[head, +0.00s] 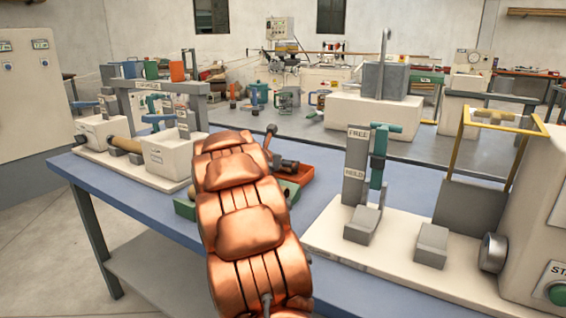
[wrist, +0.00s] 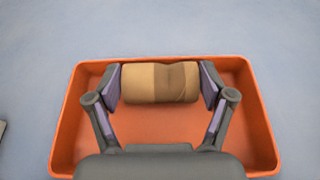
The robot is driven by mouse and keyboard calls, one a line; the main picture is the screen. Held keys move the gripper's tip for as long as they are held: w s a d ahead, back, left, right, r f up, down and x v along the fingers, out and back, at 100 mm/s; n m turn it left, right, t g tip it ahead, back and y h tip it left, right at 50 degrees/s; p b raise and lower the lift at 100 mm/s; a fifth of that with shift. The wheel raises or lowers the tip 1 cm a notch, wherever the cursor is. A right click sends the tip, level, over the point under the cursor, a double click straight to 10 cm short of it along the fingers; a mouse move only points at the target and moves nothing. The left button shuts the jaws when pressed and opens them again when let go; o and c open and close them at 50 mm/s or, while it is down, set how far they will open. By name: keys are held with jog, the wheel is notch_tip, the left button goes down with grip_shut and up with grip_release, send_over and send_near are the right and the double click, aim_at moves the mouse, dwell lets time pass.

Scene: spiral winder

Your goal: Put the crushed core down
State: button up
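The crushed core (wrist: 160,82) is a short tan and brown cardboard tube with a dent in its right half. It lies crosswise between the fingertips of my gripper (wrist: 160,84), with a pad against each end. It is over the far part of an orange tray (wrist: 160,133), within the rim in the wrist view. I cannot tell whether it touches the tray floor. In the head view my gripper (head: 285,164) is low at the orange tray (head: 301,177), behind my copper-coloured arm. The core is hidden there.
The blue bench (head: 140,203) carries the tray. A white winding unit (head: 167,162) stands at the left, and a fixture with FREE and HOLD labels (head: 355,172) at the right. A green object (head: 185,208) sits beside my arm.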

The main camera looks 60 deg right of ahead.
jog(key=shift+o, duration=1.3)
jog(key=shift+r, duration=0.1)
jog(key=shift+a+r, duration=0.15)
jog(key=p+v, duration=0.2)
jog(key=v, duration=0.9)
jog(key=shift+a+r+p, duration=0.15)
jog(key=shift+a+p, duration=0.2)
